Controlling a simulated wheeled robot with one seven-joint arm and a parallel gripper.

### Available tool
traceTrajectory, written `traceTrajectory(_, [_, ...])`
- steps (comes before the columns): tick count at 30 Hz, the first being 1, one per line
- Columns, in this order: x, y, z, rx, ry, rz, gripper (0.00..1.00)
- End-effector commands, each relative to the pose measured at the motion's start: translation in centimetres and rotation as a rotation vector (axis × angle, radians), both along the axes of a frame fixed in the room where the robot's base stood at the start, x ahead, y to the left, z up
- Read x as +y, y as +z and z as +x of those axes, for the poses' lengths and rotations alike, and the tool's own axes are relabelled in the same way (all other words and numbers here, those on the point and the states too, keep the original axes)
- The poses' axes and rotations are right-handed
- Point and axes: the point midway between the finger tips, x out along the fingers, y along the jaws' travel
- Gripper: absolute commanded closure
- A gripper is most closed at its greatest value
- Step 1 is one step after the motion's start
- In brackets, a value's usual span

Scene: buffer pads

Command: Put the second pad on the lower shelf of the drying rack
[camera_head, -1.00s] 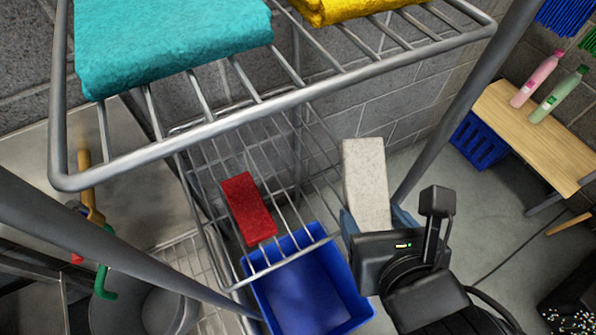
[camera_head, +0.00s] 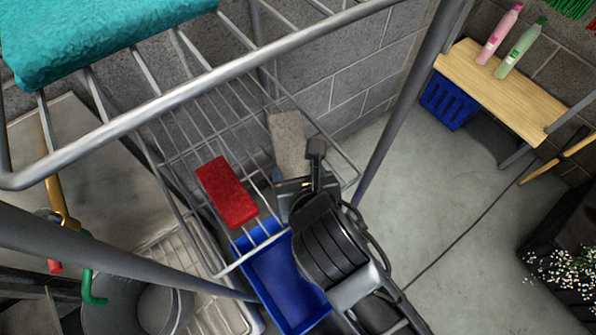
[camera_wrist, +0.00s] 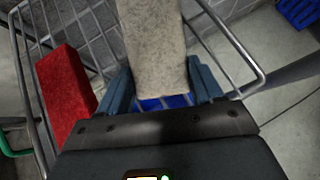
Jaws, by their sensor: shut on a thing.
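A pale grey-white pad (camera_head: 288,143) is held in my gripper (camera_head: 283,176), over the right part of the lower wire shelf (camera_head: 238,110) of the drying rack. In the wrist view the pad (camera_wrist: 153,45) stretches forward between the two blue fingers (camera_wrist: 155,85), which press on its sides. A red pad (camera_head: 227,191) lies on the lower shelf to the left of the held pad; it also shows at the left of the wrist view (camera_wrist: 66,95). I cannot tell whether the held pad touches the shelf wires.
A teal folded cloth (camera_head: 95,32) lies on the upper shelf, whose front rail (camera_head: 200,88) crosses above. A blue bin (camera_head: 283,282) stands below the lower shelf's front edge. A wooden bench (camera_head: 505,88) with two bottles stands at the right. Open floor lies between.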

Motion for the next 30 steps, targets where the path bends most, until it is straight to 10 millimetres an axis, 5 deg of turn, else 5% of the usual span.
traceTrajectory(6, [0.0,-0.1,0.0,-0.001,-0.001,0.001,0.70])
traceTrajectory(7, [0.0,-0.1,0.0,0.000,-0.001,0.001,0.31])
traceTrajectory(15, [0.0,-0.1,0.0,0.000,-0.001,0.001,0.06])
traceTrajectory(24, [-0.1,0.1,-0.2,-0.001,0.001,0.001,0.05])
traceTrajectory(30, [-0.4,1.7,-2.1,-0.001,0.002,0.001,0.05])
